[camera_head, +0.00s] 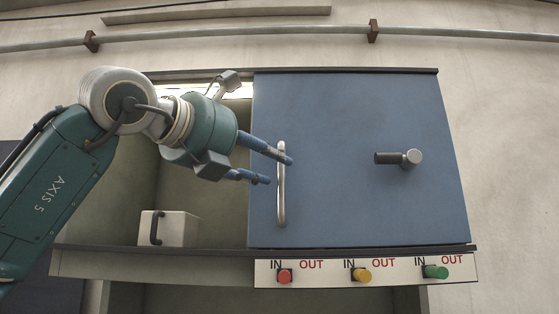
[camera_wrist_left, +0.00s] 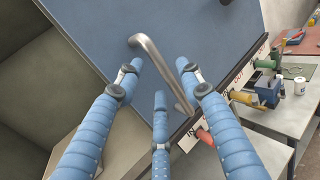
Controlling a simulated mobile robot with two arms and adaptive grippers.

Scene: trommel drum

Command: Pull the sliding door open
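The blue sliding door (camera_head: 345,120) covers the right part of the cabinet front; it also fills the upper middle of the left wrist view (camera_wrist_left: 210,30). Its upright metal bar handle (camera_head: 281,215) is near the door's left edge. In the left wrist view the handle (camera_wrist_left: 160,65) runs between the finger tips. My left gripper (camera_head: 278,171) is at the handle with its blue fingers spread. One fingertip reaches just past the bar in the head view. I cannot tell whether any finger touches it. My right gripper is in neither view.
Left of the door the cabinet is open, with a white box (camera_head: 178,229) with a dark handle inside. A dark knob (camera_head: 400,158) sticks out of the door's right half. Red (camera_head: 285,276), yellow (camera_head: 362,275) and green (camera_head: 436,272) knobs sit on the panel below.

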